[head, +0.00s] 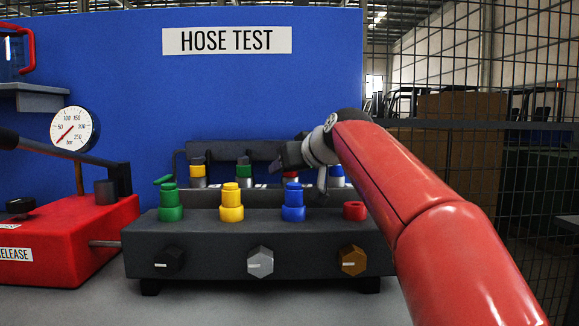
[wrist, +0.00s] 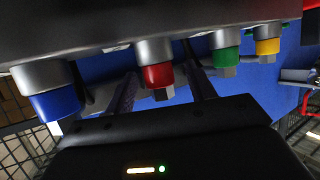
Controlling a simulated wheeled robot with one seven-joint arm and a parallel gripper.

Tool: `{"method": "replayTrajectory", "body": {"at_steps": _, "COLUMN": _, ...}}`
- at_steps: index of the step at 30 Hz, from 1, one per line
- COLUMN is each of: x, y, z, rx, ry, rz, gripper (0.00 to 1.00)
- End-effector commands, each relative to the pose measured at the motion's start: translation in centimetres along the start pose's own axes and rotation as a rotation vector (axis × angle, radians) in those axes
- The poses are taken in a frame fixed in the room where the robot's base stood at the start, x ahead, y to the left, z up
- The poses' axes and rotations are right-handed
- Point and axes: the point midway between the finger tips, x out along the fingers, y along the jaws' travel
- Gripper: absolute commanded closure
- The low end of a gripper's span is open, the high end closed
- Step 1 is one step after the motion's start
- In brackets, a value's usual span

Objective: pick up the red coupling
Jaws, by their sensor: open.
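The red coupling (wrist: 157,76) hangs from a dark overhead rack in the wrist view, with a metal collar above it and a grey tip below. In the head view only a little red of it (head: 290,174) shows beneath my gripper (head: 288,155), which hides the rest. My gripper (wrist: 160,68) is open in the wrist view, one finger on each side of the red coupling. Gaps show beside it, and I cannot tell how deep it sits between the fingers.
Blue (wrist: 56,103), green (wrist: 226,57) and yellow (wrist: 267,46) couplings hang alongside. A dark manifold (head: 210,249) with coloured ports and knobs stands in front of the rack. A red gauge unit (head: 70,235) is at left, a blue panel (head: 120,70) behind, wire fencing at right.

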Motion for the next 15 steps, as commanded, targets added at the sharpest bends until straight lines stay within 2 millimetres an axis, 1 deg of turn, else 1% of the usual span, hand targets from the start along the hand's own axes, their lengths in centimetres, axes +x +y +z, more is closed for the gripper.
{"method": "replayTrajectory", "body": {"at_steps": 1, "x": 0.9, "y": -0.1, "z": 0.0, "rx": 0.000, "ry": -0.003, "rz": -0.002, "gripper": 0.45}}
{"method": "replayTrajectory", "body": {"at_steps": 4, "x": 2.0, "y": 0.0, "z": 0.0, "rx": 0.000, "ry": -0.001, "rz": -0.001, "gripper": 0.45}}
{"method": "replayTrajectory", "body": {"at_steps": 11, "x": 2.1, "y": 0.0, "z": 0.0, "rx": 0.000, "ry": 0.000, "rz": 0.000, "gripper": 0.45}}
{"method": "replayTrajectory", "body": {"at_steps": 15, "x": 2.1, "y": 0.0, "z": 0.0, "rx": 0.000, "ry": 0.000, "rz": 0.000, "gripper": 0.64}}
